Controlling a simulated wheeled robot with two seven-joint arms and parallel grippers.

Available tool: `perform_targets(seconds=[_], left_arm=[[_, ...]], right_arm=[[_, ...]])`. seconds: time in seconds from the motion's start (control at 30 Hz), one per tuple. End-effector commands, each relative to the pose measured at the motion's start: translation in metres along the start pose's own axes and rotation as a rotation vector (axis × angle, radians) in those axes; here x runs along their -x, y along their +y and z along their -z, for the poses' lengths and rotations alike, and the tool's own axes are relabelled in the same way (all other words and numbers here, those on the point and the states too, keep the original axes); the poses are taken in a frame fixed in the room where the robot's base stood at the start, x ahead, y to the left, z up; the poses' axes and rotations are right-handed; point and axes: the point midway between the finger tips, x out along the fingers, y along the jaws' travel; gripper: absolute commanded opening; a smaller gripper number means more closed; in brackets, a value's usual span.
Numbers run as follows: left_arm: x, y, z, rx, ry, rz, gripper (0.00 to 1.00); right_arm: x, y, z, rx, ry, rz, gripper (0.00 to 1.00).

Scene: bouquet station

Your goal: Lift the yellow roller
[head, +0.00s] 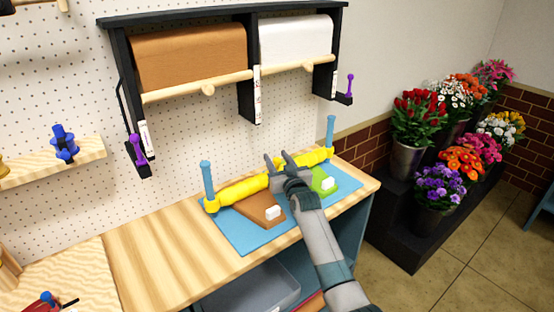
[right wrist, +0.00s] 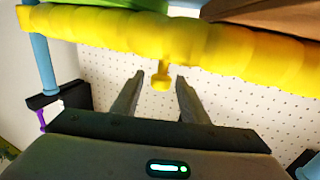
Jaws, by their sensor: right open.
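The yellow roller (head: 243,190) lies between two upright blue posts (head: 207,178) (head: 331,130) above a blue mat (head: 240,236) on the wooden bench. Its ends meet the posts near their lower parts. My right gripper (head: 277,158) is open, its fingers over the middle of the roller, and it hides part of it. In the right wrist view, the roller (right wrist: 225,48) crosses the top. A small yellow knob (right wrist: 160,80) on it shows near and between the open fingertips (right wrist: 160,77). I cannot tell whether they touch it. My left gripper is not in view.
A brown block (head: 258,206) and a green block (head: 322,184) with white handles lie on the mat. A black rack (head: 255,100) with brown and white paper rolls hangs above. Flower buckets (head: 407,158) stand at right. The bench is clear left of the mat.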

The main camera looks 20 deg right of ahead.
Motion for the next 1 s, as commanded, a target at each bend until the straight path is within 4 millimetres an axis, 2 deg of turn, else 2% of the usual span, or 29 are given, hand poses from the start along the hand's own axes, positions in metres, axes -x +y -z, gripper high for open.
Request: perform_targets(seconds=[0.07, 0.1, 0.23, 0.27, 0.43, 0.57, 1.0], left_arm=[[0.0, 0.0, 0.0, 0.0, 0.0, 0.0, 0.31], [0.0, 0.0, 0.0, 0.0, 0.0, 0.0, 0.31], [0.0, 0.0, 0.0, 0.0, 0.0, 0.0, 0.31], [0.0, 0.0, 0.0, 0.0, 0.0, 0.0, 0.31], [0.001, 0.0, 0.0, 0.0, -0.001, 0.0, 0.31], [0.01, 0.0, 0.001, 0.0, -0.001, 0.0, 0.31], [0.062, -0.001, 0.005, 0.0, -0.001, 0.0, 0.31]], right_arm=[[0.0, 0.0, 0.0, 0.0, 0.0, 0.0, 0.4], [0.0, 0.0, 0.0, 0.0, 0.0, 0.0, 0.36], [0.0, 0.0, 0.0, 0.0, 0.0, 0.0, 0.04], [0.0, 0.0, 0.0, 0.0, 0.0, 0.0, 0.0], [0.0, 0.0, 0.002, 0.0, 0.0, 0.0, 0.0], [0.0, 0.0, 0.014, 0.0, 0.002, 0.0, 0.0], [0.0, 0.0, 0.097, 0.001, 0.008, 0.0, 0.0]])
